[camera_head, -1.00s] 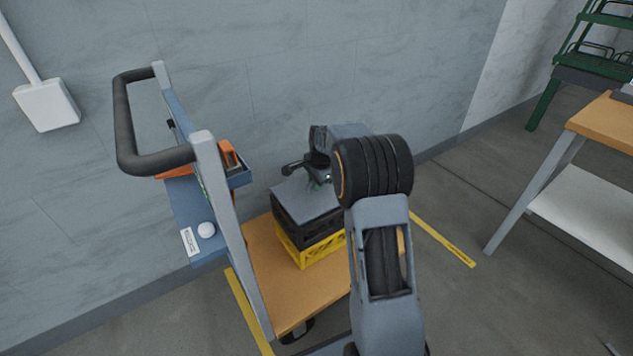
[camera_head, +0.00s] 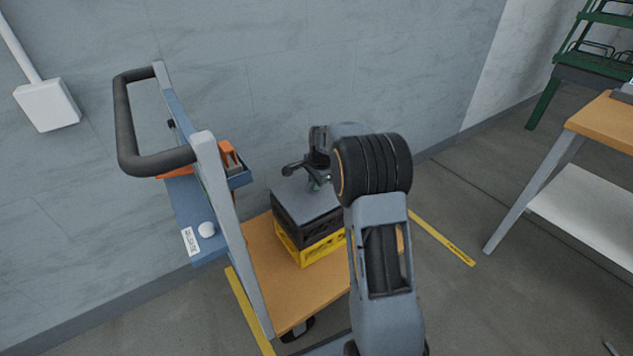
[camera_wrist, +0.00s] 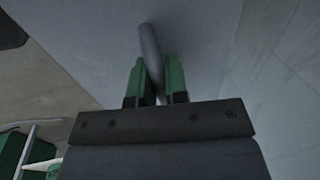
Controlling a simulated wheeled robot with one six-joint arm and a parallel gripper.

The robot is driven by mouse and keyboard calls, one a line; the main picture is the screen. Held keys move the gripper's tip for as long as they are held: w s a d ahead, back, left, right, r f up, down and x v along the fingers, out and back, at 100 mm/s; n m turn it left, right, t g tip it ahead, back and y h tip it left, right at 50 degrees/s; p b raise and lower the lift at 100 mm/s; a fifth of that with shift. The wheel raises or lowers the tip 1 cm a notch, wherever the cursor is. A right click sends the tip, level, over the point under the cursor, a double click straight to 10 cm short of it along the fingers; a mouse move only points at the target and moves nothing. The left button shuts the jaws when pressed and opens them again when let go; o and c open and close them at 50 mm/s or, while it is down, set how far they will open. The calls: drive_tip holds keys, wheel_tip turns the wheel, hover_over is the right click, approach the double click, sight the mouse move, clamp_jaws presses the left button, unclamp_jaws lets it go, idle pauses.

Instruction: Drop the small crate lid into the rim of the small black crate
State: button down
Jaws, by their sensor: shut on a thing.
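The grey crate lid (camera_head: 305,200) lies flat over the top of the small black crate (camera_head: 303,238) in the head view. Whether it sits fully inside the rim cannot be told. The black crate stands on a yellow crate (camera_head: 318,250). My gripper (camera_wrist: 157,85) has its green fingers shut on the lid's grey bar handle (camera_wrist: 150,50) in the wrist view. The lid's grey surface (camera_wrist: 90,40) fills much of that view. In the head view my arm hides the right part of the lid and crates.
The crates stand on the wooden deck of a cart (camera_head: 275,290). The cart's upright handle (camera_head: 125,130) and blue shelf (camera_head: 185,210) rise at the left. A wall is close behind. A workbench (camera_head: 605,125) stands at the right, with open floor between.

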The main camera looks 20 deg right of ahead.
drive_tip(key=shift+f, duration=0.55)
drive_tip(key=c, duration=1.1)
unclamp_jaws()
drive_tip(key=shift+o, duration=0.2)
drive_tip(key=shift+r, duration=0.1)
drive_tip(key=shift+r+p, duration=3.05)
drive_tip(key=shift+r, duration=0.35)
drive_tip(key=s+a+r+n+p, duration=0.25)
drive_tip(key=r+p, duration=0.25)
drive_tip(key=r, duration=0.3)
drive_tip(key=s+a+r+n+p, duration=0.2)
drive_tip(key=s+r+p, duration=0.15)
drive_tip(key=r, duration=0.45)
drive_tip(key=s+a+r+n+p, duration=0.3)
drive_tip(key=s+r+n+p, duration=0.2)
drive_tip(key=s+r+p, duration=0.4)
drive_tip(key=s+a+r+n+t+p, duration=0.1)
drive_tip(key=s+a+r+n+p, duration=0.2)
drive_tip(key=s+r+n+p, duration=0.3)
drive_tip(key=s+r+p, duration=0.4)
drive_tip(key=s+r, duration=0.3)
drive_tip(key=shift+s+a, duration=0.15)
drive_tip(key=shift+a, duration=0.05)
